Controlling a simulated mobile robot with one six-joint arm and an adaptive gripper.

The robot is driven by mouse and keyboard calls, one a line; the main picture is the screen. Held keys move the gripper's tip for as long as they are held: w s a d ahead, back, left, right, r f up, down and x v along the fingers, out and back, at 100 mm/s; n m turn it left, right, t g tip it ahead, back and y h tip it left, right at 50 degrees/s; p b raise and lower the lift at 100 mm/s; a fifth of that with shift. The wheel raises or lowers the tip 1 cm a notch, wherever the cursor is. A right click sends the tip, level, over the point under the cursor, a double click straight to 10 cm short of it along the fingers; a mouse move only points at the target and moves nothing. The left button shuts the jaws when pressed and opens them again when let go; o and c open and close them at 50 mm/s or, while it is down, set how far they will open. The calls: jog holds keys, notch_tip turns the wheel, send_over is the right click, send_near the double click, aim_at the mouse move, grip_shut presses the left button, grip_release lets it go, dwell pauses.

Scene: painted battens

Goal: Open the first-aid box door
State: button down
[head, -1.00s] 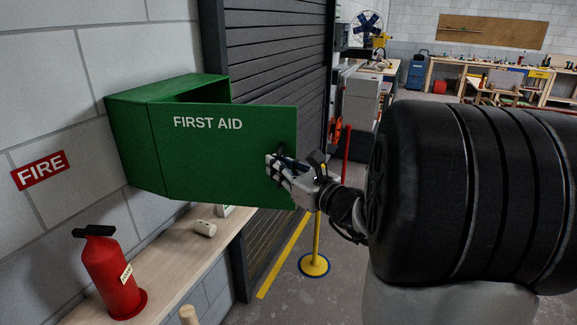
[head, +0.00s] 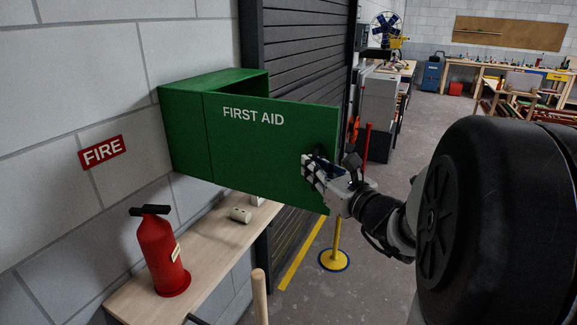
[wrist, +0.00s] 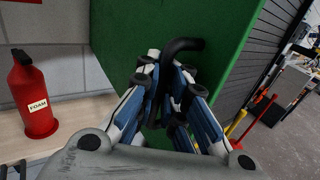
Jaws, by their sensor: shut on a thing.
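The green first-aid box (head: 183,135) is fixed to the block wall at the left in the head view. Its door (head: 255,150), lettered FIRST AID, stands swung out from the box, with a gap showing behind its top edge. My gripper (head: 312,172) is at the door's right part, shut on the black handle. In the wrist view the door (wrist: 125,30) fills the upper middle, and the curved black handle (wrist: 183,46) passes between the fingers of my gripper (wrist: 165,75). The handle is mostly hidden by the fingers in the head view.
A yellow post (head: 335,255) stands on the floor beyond my gripper. A dark roller shutter (head: 305,60) is behind the door.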

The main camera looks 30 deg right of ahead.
jog(key=shift+d, duration=0.1)
jog(key=c, duration=2.2)
grip_release()
jog(key=shift+f, duration=0.1)
jog(key=shift+o, duration=1.2)
jog(key=shift+s+d, duration=0.1)
jog(key=shift+s, duration=0.15)
jog(key=shift+w, duration=0.1)
jog(key=s, duration=1.2)
